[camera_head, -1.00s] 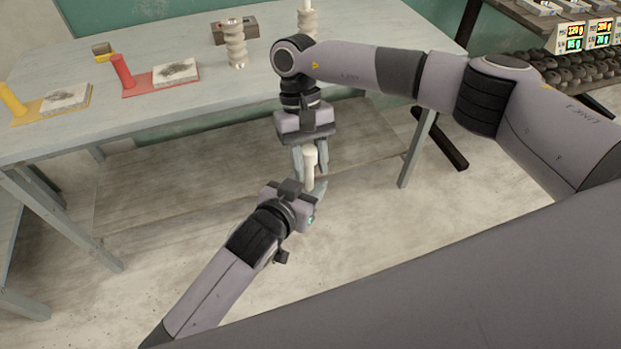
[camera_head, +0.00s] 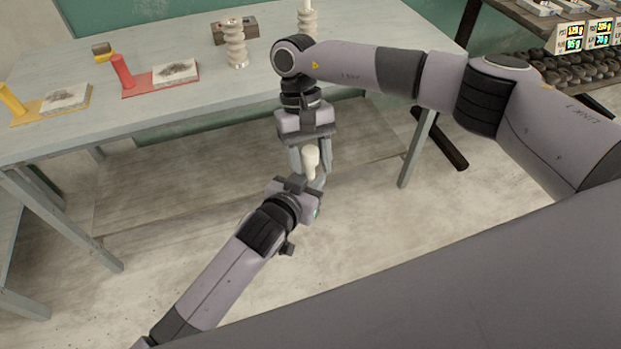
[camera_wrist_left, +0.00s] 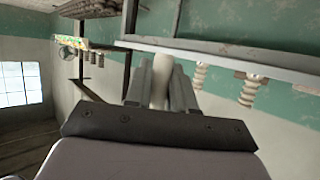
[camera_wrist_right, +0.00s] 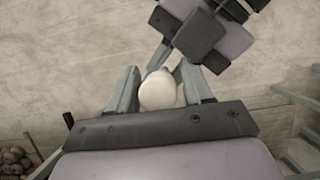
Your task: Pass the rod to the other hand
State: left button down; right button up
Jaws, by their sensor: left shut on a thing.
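The cream rod (camera_head: 311,160) is in the air between my two grippers, in front of the table. My left gripper (camera_head: 314,180) is shut on its lower part. The rod also stands between the left fingers in the left wrist view (camera_wrist_left: 161,82). My right gripper (camera_head: 310,167) points down from above, its open fingers on either side of the rod's upper part. In the right wrist view the rod's round end (camera_wrist_right: 157,91) lies between the spread fingers, nearer the left one. Whether it touches that finger is unclear.
The grey table (camera_head: 200,105) behind bears a red stand (camera_head: 124,75), a yellow stand (camera_head: 14,103), grey slabs (camera_head: 175,72), a ribbed pale post (camera_head: 235,45) and a brown block (camera_head: 240,25). A shelf with displays (camera_head: 575,40) stands at the right back. Floor around the grippers is clear.

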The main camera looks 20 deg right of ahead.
jog(key=shift+o, duration=0.4)
jog(key=shift+a, duration=0.3)
jog(key=shift+r, duration=0.15)
